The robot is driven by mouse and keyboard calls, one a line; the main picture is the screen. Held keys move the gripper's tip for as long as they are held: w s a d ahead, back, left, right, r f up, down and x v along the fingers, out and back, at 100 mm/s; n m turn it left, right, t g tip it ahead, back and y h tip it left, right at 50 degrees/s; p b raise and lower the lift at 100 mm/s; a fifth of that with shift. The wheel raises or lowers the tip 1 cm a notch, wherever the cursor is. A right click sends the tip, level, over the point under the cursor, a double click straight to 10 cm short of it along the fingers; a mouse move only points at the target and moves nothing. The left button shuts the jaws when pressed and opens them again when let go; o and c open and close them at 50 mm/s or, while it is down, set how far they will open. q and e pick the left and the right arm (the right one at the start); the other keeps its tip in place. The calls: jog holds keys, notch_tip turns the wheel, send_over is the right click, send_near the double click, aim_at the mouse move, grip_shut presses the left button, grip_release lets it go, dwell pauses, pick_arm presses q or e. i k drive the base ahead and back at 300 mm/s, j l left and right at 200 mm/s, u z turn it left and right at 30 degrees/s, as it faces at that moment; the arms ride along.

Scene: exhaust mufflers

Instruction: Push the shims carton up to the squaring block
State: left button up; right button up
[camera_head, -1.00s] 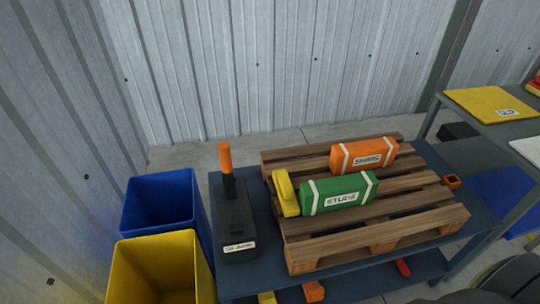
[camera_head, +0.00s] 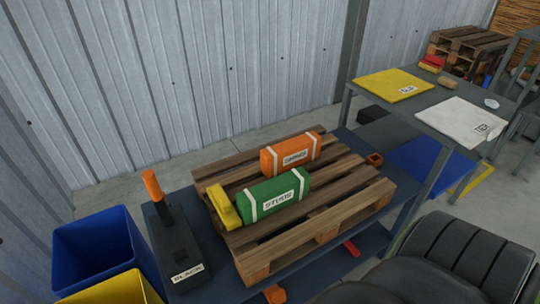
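The orange shims carton (camera_head: 291,153) with white straps and a label stands on the wooden pallet (camera_head: 342,204), toward its far side. A green carton labelled STUDS (camera_head: 274,194) lies in front of it. A yellow block (camera_head: 223,207) sits at the pallet's left, touching or close to the left end of the green carton; it may be the squaring block. The orange carton's left end is apart from the yellow block. Neither gripper shows in the head view.
The pallet lies on a dark blue table (camera_head: 205,214). A black box with an orange handle (camera_head: 174,238) stands left of it. Blue (camera_head: 100,250) and yellow (camera_head: 110,289) bins stand at lower left. A grey table (camera_head: 437,119) with yellow and white sheets is at right. A black padded shape (camera_head: 455,262) fills lower right.

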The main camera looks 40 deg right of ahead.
aim_at(278, 159)
jog(key=z, duration=1.45)
